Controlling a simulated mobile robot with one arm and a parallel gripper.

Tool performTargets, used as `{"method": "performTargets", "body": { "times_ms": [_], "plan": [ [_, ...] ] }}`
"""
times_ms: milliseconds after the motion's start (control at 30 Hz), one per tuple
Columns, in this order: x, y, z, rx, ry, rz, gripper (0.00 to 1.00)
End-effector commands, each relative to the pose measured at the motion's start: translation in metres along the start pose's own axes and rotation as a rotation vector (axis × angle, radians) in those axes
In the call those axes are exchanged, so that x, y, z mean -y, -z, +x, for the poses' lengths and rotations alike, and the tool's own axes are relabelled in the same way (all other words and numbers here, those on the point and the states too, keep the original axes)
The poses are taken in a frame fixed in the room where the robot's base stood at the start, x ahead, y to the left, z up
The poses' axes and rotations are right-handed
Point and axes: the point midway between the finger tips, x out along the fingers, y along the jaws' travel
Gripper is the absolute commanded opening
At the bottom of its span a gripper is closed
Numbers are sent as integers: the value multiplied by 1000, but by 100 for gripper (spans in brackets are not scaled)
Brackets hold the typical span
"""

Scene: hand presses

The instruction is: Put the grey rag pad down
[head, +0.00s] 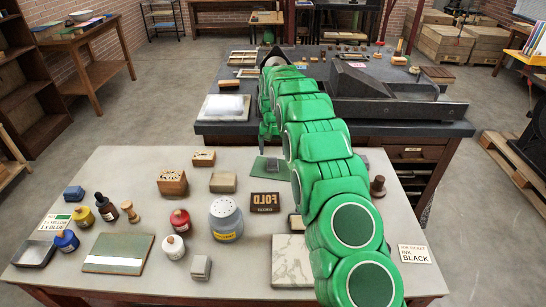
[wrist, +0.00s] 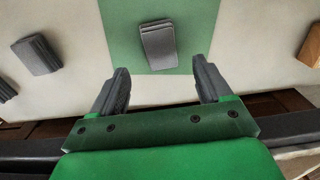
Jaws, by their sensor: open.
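The grey rag pad (wrist: 158,45) lies flat on a green mat (wrist: 188,90) in the wrist view. My gripper (wrist: 163,88) is open, its two dark fingers apart with nothing between them. The pad is just beyond the fingertips and apart from them. In the head view the green mat (head: 261,174) shows at the back of the pale table, partly behind my arm, with a small grey shape on it that seems to be the pad.
A dark grey block (wrist: 36,55) lies left of the mat in the wrist view; a wooden block (wrist: 312,44) is at the right edge. In the head view, the FOLD block (head: 264,202) and a grey-blue canister (head: 226,219) stand near the mat. A dark press bench (head: 225,128) is behind.

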Motion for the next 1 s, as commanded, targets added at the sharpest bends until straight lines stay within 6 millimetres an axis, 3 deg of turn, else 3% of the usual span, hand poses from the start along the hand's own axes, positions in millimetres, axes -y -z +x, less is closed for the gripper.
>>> {"method": "performTargets", "body": {
  "times_ms": [100, 300, 667, 1000],
  "plan": [
    [0, 1, -25, -3, 1, 0, 78],
    [0, 1, -56, -4, 1, 0, 78],
    [-2, -2, -68, -1, 0, 1, 78],
    [-27, -45, -113, 16, -3, 1, 78]
  ]
}}
